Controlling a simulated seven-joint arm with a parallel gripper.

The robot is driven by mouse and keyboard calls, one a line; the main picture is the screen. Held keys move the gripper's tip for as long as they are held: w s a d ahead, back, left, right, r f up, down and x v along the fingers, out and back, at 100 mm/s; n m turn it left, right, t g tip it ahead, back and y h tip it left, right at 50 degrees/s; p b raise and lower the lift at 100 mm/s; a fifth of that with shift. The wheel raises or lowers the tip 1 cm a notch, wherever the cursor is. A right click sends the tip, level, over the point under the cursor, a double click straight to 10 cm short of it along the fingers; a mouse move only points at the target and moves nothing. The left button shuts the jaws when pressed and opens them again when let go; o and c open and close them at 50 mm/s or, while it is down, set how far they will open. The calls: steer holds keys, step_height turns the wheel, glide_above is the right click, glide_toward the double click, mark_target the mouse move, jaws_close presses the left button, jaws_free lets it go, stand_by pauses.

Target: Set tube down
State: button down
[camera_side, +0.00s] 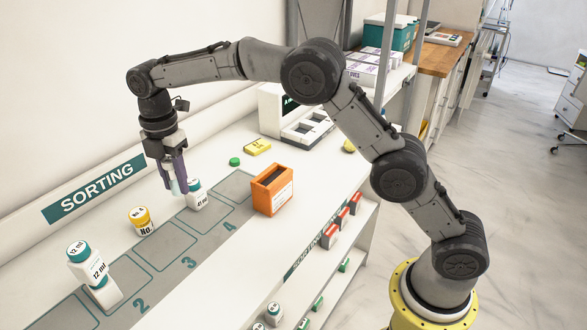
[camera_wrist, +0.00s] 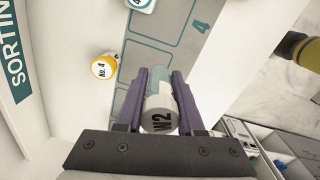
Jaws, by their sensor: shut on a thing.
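My gripper (camera_side: 174,184) hangs pointing down at the back edge of the grey numbered mat (camera_side: 172,246). In the wrist view its purple fingers (camera_wrist: 160,100) are shut on a tube (camera_wrist: 158,117) with a white end marked "W2" and a pale teal body. Its far end lies over the mat in that view. In the side view the fingers hide most of the tube. I cannot tell whether it touches the surface. A white bottle with a teal cap (camera_side: 197,197) stands on the mat just right of the fingers.
A yellow-capped bottle (camera_side: 141,221) stands left of my gripper. Larger teal-capped white containers (camera_side: 96,271) are at front left. An orange box (camera_side: 272,190) stands right of the mat. A green cap (camera_side: 235,161) lies behind. The mat around number 3 looks bare.

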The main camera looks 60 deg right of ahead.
steer(key=s+d+m, duration=0.3)
steer(key=s+d, duration=0.6)
steer(key=d, duration=0.6)
steer(key=s+d+m, duration=0.2)
steer(key=s+d, duration=0.8)
steer(key=d, duration=0.5)
glide_above(295, 168)
step_height(295, 168, down, 8)
steer(key=shift+s+f, duration=0.15)
steer(key=shift+f, duration=0.4)
steer(key=shift+w+f, duration=0.2)
steer(key=shift+f, duration=1.3)
steer(key=shift+f, duration=0.1)
steer(key=c, duration=0.5)
jaws_free()
